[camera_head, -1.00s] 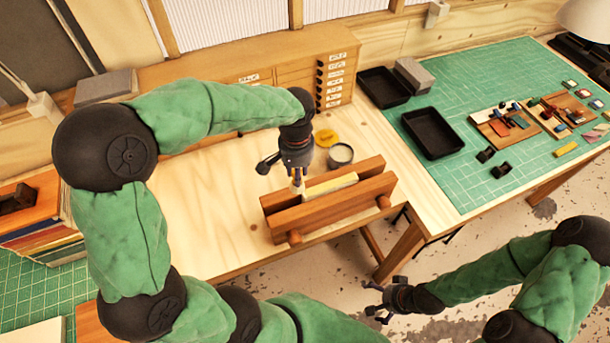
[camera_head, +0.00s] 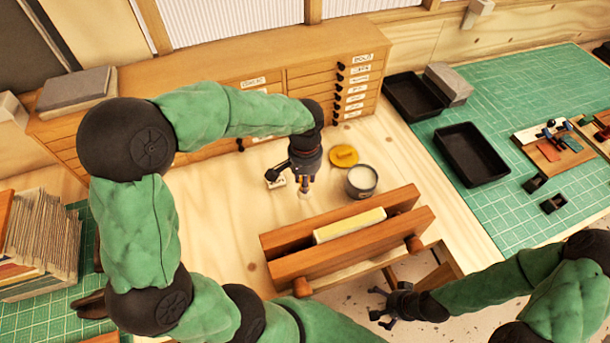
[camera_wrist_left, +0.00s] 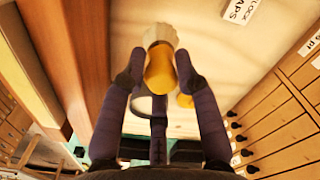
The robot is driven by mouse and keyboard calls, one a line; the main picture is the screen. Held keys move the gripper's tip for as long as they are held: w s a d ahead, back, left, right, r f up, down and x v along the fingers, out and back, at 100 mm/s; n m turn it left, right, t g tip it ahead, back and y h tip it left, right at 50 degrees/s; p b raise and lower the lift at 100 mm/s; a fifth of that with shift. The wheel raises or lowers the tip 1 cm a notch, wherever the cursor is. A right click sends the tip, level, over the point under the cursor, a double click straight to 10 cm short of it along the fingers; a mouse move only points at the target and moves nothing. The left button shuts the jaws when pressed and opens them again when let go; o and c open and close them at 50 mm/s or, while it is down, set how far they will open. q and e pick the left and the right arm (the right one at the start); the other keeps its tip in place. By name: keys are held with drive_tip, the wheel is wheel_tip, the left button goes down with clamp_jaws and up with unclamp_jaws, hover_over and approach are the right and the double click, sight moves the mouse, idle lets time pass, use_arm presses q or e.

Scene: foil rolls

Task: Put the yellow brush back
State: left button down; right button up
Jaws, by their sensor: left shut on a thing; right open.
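My left gripper (camera_head: 303,178) is shut on the yellow brush, which hangs below the fingers over the bare bench top, behind the wooden vise. The brush's pale tip (camera_head: 304,190) shows under the fingers in the head view. In the left wrist view, the yellow brush (camera_wrist_left: 160,68) sits between the two fingertips, its pale end pointing away. I cannot tell whether its tip touches the bench. A white label (camera_head: 275,180) lies on the bench just left of the gripper; it also shows in the left wrist view (camera_wrist_left: 240,10). My right gripper (camera_head: 390,305) is open and empty, low in front of the bench.
The wooden vise (camera_head: 345,250) holds a pale yellow block (camera_head: 349,225). A jar (camera_head: 361,180) and a yellow disc (camera_head: 344,155) stand right of the left gripper. Drawers (camera_head: 330,85) line the back. Black trays (camera_head: 471,155) lie on the green mat.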

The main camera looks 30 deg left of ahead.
use_arm(q)
drive_tip(key=shift+w+a+f+b, duration=0.1)
drive_tip(key=shift+f+b, duration=0.4)
drive_tip(key=shift+f, duration=0.55)
drive_tip(key=shift+f, duration=0.1)
drive_tip(key=shift+f+b, duration=2.8)
drive_tip(key=shift+f, duration=0.85)
drive_tip(key=shift+f+b, duration=0.45)
drive_tip(key=shift+f, duration=0.2)
drive_tip(key=c, duration=0.8)
unclamp_jaws()
drive_tip(key=shift+c, duration=0.2)
drive_tip(key=o, duration=0.5)
